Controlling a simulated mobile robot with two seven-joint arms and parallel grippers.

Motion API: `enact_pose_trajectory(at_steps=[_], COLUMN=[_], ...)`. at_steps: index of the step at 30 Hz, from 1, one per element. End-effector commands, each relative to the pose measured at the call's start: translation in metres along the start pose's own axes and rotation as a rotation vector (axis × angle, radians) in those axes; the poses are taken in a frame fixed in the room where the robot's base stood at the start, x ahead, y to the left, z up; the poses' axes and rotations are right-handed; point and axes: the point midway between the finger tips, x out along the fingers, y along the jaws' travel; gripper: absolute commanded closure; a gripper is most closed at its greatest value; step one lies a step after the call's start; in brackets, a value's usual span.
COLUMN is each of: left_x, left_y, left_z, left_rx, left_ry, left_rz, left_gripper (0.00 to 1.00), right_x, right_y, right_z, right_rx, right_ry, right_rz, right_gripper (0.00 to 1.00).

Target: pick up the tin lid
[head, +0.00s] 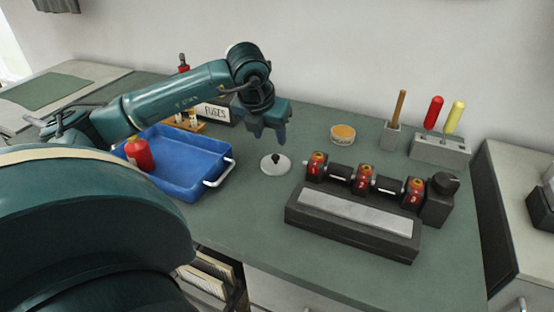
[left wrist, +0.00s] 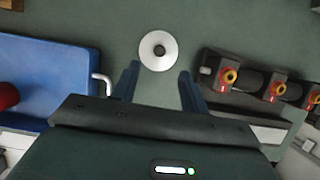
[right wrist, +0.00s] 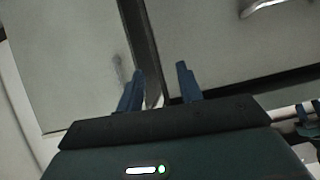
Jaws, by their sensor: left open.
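The tin lid is a round pale disc (head: 276,165) with a dark knob. It lies flat on the green table mat, between the blue tray and the dark block with red-fronted dials. In the left wrist view the lid (left wrist: 158,50) lies beyond the fingertips, roughly centred between them. My left gripper (head: 268,137) is open and empty, pointing down above and slightly behind the lid, apart from it. My right gripper (right wrist: 160,72) is open and empty in the right wrist view, over pale panels, and does not show in the head view.
The blue tray (head: 222,163) holds a red container (head: 139,153). The dark dial block (head: 352,236) stands close right of the lid.

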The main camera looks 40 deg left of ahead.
Motion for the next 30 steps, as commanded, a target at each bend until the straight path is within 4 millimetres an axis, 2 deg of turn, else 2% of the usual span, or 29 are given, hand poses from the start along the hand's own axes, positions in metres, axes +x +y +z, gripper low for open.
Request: enact_pose_trajectory(at_steps=[3,11,19,23,28,30], left_x=[0.020,0.040,0.079,0.086,0.087,0.087], left_y=[0.000,0.000,0.000,0.000,0.000,0.000], left_z=[0.000,-0.001,-0.002,-0.003,-0.003,-0.003], left_rx=[-0.001,0.001,0.000,0.001,0.002,0.002], left_ry=[0.003,0.003,0.002,0.001,0.000,0.000], left_rz=[-0.002,-0.001,-0.001,-0.001,-0.001,-0.001], left_gripper=[0.55,0.55,0.55,0.55,0.55,0.60], right_x=[-0.003,-0.004,-0.006,-0.005,-0.004,-0.004], right_y=[-0.001,0.000,0.002,0.002,0.002,0.002], right_z=[0.003,0.001,-0.002,0.002,0.002,0.001], right_rx=[-0.001,-0.008,-0.031,-0.030,-0.028,-0.027], right_ry=[-0.011,-0.012,-0.022,-0.029,-0.029,-0.028], right_rz=[0.001,0.002,0.003,0.004,0.004,0.005], right_gripper=[0.64,0.64,0.64,0.64,0.64,0.64])
